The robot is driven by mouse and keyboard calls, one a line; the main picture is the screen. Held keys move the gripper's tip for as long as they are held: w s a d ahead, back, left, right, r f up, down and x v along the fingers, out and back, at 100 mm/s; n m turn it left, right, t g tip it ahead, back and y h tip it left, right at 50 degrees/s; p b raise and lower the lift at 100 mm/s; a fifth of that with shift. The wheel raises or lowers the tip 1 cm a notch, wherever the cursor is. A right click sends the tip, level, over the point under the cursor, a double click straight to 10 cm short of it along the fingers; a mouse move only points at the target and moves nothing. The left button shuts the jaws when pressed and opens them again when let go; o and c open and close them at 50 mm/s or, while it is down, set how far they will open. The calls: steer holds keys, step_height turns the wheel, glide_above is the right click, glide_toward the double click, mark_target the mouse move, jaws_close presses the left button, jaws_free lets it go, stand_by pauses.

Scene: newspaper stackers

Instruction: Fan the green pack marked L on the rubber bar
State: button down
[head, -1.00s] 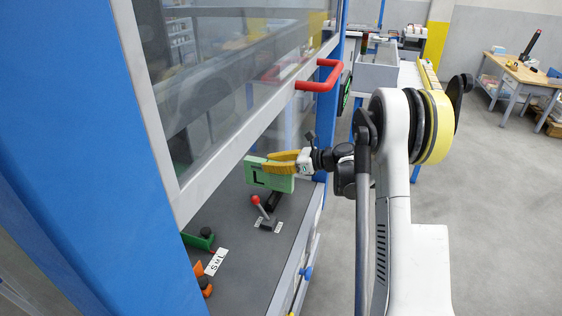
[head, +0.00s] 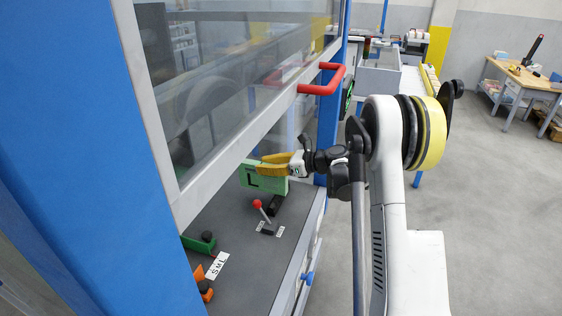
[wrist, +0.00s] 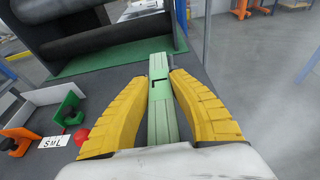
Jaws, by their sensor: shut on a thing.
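The green pack (head: 268,184) marked L is held upright above the dark worktop, under the raised window. My gripper (head: 268,164) has its yellow fingers closed on the pack's upper part. In the wrist view the pack (wrist: 158,108) runs between the two fingers, with the black L mark showing on it. A dark block (head: 275,206) stands just below the pack in the head view and may be the rubber bar. I cannot tell whether the pack touches it.
A red-knobbed lever (head: 258,205) stands close in front of the pack. An orange and green guide with an S M L label (head: 217,265) is at the front left. A framed window (head: 240,100) with a red handle (head: 325,82) hangs above.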

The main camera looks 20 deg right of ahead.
steer(key=shift+s+d, duration=0.5)
steer(key=shift+s+d, duration=0.55)
steer(key=shift+s, duration=0.05)
steer(key=shift+s+d, duration=0.1)
steer(key=shift+s+d+r, duration=0.1)
steer(key=shift+s+d, duration=0.25)
steer(key=shift+b, duration=0.3)
steer(key=shift+s+d, duration=0.1)
